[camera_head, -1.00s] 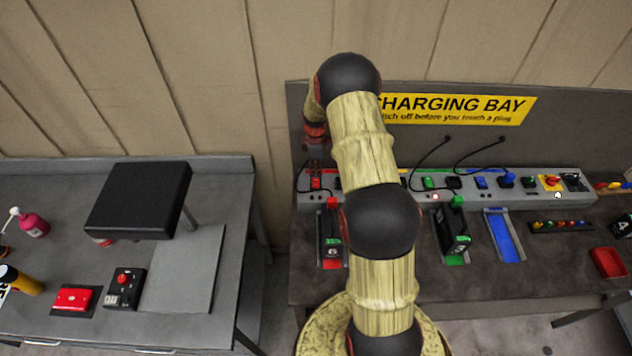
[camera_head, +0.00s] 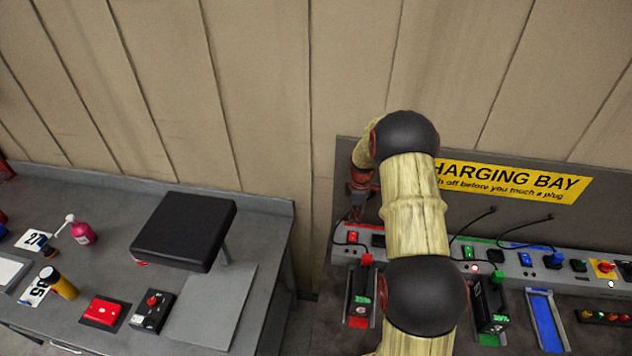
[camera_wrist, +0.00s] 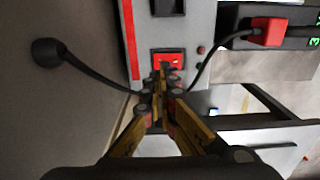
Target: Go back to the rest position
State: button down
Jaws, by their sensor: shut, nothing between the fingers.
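My gripper (camera_wrist: 163,97) shows in the wrist view with its fingers together and nothing between them. Its tips are in front of a red switch (camera_wrist: 168,61) on the grey charging strip (camera_wrist: 201,20); I cannot tell whether they touch it. In the head view my arm stands in front of the charging bench, and the gripper (camera_head: 355,212) is small and partly hidden at the arm's far left side, above the red switch (camera_head: 352,237).
A battery with a red plug (camera_head: 361,290) stands in a bay below the strip. A black and green battery (camera_head: 489,305) and an empty blue bay (camera_head: 546,320) are to the right. A bench with a black raised plate (camera_head: 184,231) stands left.

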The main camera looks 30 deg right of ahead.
jog(key=shift+m, duration=0.8)
jog(key=s+m, duration=0.1)
jog(key=s+a+f, duration=0.1)
jog(key=s+m, duration=0.1)
jog(key=shift+s+a+f+m+g, duration=0.2)
jog(key=shift+a+m+g, duration=0.1)
jog(key=shift+a+g, duration=0.1)
jog(key=s+a+r+m+b, duration=0.7)
jog(key=s+a+r+m, duration=0.1)
jog(key=s+a+r, duration=0.65)
jog(key=s+a+r+t+b, duration=0.2)
jog(key=s+a+t+b, duration=0.1)
jog(key=s+a+b, duration=0.3)
jog(key=s+a+r+n+t+b, duration=0.1)
jog(key=s+a+r+t+b, duration=0.1)
jog(key=s+a+b, duration=0.4)
jog(key=shift+a+n+t+b, duration=0.2)
jog(key=shift+n+t+b, duration=0.15)
jog(key=shift+t, duration=0.35)
